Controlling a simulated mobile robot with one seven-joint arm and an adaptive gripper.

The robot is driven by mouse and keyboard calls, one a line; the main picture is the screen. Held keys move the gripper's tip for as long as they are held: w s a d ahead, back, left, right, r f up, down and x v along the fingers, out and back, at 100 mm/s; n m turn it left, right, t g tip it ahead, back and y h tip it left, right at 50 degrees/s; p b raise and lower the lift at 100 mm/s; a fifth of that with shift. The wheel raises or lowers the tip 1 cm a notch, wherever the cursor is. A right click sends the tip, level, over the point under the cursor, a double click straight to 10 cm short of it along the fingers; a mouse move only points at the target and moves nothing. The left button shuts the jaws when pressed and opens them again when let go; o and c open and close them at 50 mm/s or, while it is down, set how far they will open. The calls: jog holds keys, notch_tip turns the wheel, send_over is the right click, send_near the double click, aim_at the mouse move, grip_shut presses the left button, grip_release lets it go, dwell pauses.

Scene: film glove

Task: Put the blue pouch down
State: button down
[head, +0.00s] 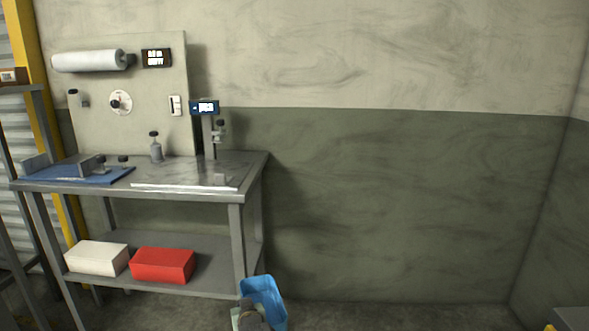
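I see no thing that is clearly a blue pouch. A blue, bin-like thing (266,296) with rounded corners shows at the bottom edge, in front of the workbench's right front leg. A grey-brown shape and a pale piece overlap its lower left; the frame cuts them off, and I cannot tell what they are. A flat blue mat (65,178) lies on the left of the workbench (190,190), with a small grey device and dark-topped pieces on or beside it. I cannot make out my gripper in the head view.
On the lower shelf (205,272) sit a white box (97,257) and a red box (162,264). A white roll (90,60) hangs on the back panel (150,85). A stand with a blue display (204,107) rises at the bench's back right.

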jog(key=s+d+f+m+h, duration=0.1)
jog(key=s+d+f+h, duration=0.1)
jog(key=s+d+f, duration=0.5)
jog(key=s+d+f+m+h, duration=0.2)
jog(key=s+d+f, duration=0.5)
jog(key=f, duration=0.4)
jog(key=shift+d+f+m+t, duration=0.3)
jog(key=shift+d+f, duration=0.05)
jog(key=shift+f, duration=0.05)
